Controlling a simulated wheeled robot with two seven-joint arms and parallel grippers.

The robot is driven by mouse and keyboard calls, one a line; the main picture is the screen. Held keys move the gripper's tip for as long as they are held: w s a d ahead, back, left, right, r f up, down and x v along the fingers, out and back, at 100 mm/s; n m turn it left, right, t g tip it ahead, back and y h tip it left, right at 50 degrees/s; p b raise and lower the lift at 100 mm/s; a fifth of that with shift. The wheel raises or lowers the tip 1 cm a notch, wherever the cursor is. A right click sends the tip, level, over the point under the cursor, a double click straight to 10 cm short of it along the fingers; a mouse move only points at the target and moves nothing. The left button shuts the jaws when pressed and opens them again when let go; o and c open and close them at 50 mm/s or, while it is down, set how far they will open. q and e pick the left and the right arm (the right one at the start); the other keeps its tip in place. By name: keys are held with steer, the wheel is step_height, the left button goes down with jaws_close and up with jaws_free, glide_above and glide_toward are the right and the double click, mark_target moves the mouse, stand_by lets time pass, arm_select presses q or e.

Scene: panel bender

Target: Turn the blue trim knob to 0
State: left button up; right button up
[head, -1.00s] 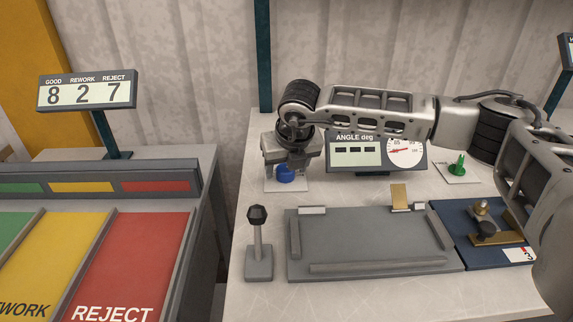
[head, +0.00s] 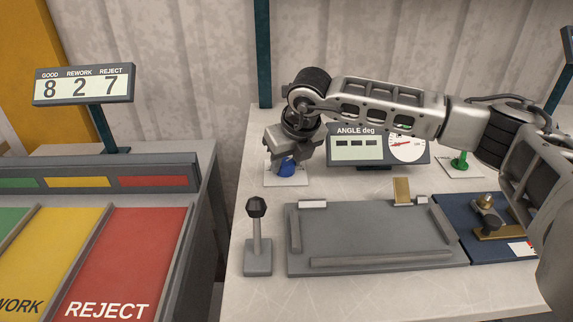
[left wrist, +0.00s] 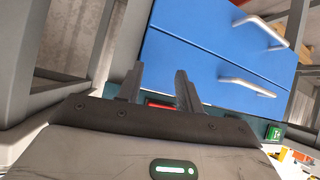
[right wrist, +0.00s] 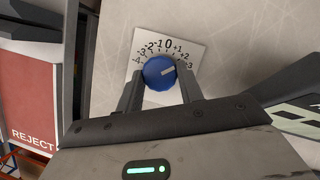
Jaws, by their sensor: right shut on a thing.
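The blue trim knob (right wrist: 159,72) sits on a white square dial plate (right wrist: 190,42) marked with numbers around 0. Its white pointer line points right and slightly up, towards the +3 end, away from 0. My right gripper (right wrist: 160,90) is shut on the knob, one finger on each side. In the head view the knob (head: 287,167) shows under my tilted right gripper (head: 288,160), at the back left of the bench. My left gripper (left wrist: 157,85) is open and empty in the left wrist view, with a blue drawer cabinet beyond its fingers.
The angle display (head: 355,149) stands just right of the knob, partly behind my right arm. A black-topped lever (head: 257,235) and a grey bed plate (head: 370,236) are in front. A green knob (head: 460,161) is farther right. The count display (head: 84,85) stands left.

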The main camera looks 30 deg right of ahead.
steer(key=n+y+b, duration=0.1)
steer(key=n, duration=0.1)
steer(key=n+b, duration=0.1)
steer(key=n, duration=0.1)
steer(key=shift+d+n+y, duration=0.2)
steer(key=shift+n+y, duration=0.1)
steer(key=shift+y, duration=0.1)
steer(key=n, duration=0.2)
steer(key=n+g+y, duration=0.1)
steer(key=n, duration=0.1)
steer(key=shift+w+d+n, duration=0.1)
steer(key=shift+w+n, duration=0.05)
steer(key=shift+n, duration=0.15)
steer(key=shift+g+y, duration=0.3)
steer(key=o, duration=1)
steer(key=shift+r, duration=0.15)
steer(key=v, duration=1.5)
steer(key=shift+s+d+r, duration=0.2)
steer(key=shift+r, duration=0.15)
